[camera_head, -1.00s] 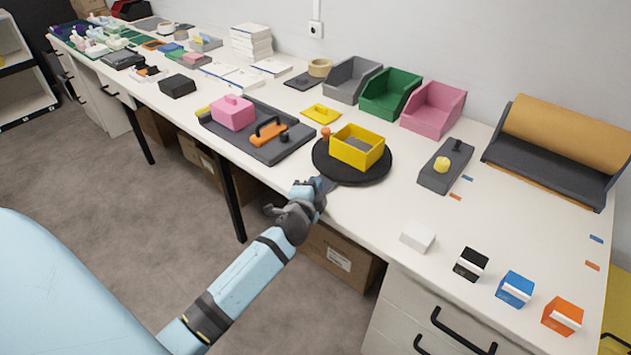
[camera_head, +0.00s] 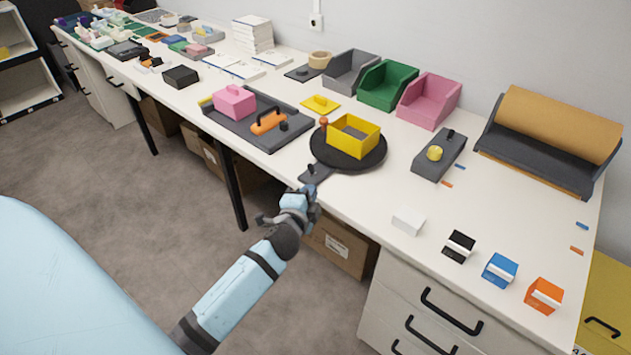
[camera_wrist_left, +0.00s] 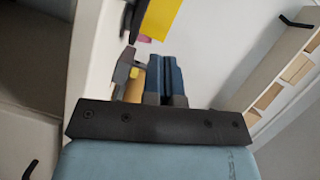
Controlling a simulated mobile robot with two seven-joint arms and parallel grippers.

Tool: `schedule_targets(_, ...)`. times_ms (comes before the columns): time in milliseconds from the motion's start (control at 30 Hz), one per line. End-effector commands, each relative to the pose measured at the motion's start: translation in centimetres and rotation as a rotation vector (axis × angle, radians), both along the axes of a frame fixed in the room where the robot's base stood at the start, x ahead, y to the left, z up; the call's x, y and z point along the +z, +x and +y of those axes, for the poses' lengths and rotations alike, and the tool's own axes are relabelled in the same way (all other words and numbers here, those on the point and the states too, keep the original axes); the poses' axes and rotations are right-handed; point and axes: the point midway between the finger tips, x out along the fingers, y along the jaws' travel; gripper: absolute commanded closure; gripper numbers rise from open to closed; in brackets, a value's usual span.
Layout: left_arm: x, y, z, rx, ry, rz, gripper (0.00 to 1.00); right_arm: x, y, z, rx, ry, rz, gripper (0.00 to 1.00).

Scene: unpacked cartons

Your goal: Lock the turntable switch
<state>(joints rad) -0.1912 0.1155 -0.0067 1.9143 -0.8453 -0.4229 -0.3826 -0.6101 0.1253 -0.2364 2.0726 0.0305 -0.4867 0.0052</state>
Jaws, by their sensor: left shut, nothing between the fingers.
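The black round turntable (camera_head: 372,162) stands near the front edge of the worktop with an open yellow box (camera_head: 354,137) on it. An orange-brown knob (camera_head: 323,124) stands at its left rim. A dark grey tab (camera_head: 318,177) juts from its front, with a small dark switch lever (camera_head: 312,168) on top. My left gripper (camera_head: 310,192) is shut and empty, just in front of the tab at the table edge. I cannot tell whether it touches the tab. In the left wrist view the closed fingers (camera_wrist_left: 166,78) show, with part of the yellow box (camera_wrist_left: 160,18) beyond. My right gripper is out of view.
A dark tray (camera_head: 284,142) with a pink box (camera_head: 234,101) lies left of the turntable. A grey block with a yellow knob (camera_head: 434,153) is to the right. Small cartons line the front right. Open bins (camera_head: 389,90) stand behind.

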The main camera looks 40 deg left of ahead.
Motion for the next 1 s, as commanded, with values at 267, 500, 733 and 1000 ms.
schedule_targets(267,0.4,-2.9,-0.9,0.0,-0.001,0.001,1.0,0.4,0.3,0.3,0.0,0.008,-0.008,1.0)
schedule_targets(500,0.4,-3.0,-0.9,0.0,-0.001,0.0,1.0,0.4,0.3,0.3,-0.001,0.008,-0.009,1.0)
schedule_targets(733,0.4,-3.0,-0.9,0.0,-0.001,0.0,1.0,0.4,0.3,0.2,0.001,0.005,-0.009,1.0)
schedule_targets(1000,-1.1,-4.2,-2.3,-0.024,-0.106,0.024,1.0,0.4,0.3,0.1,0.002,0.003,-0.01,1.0)
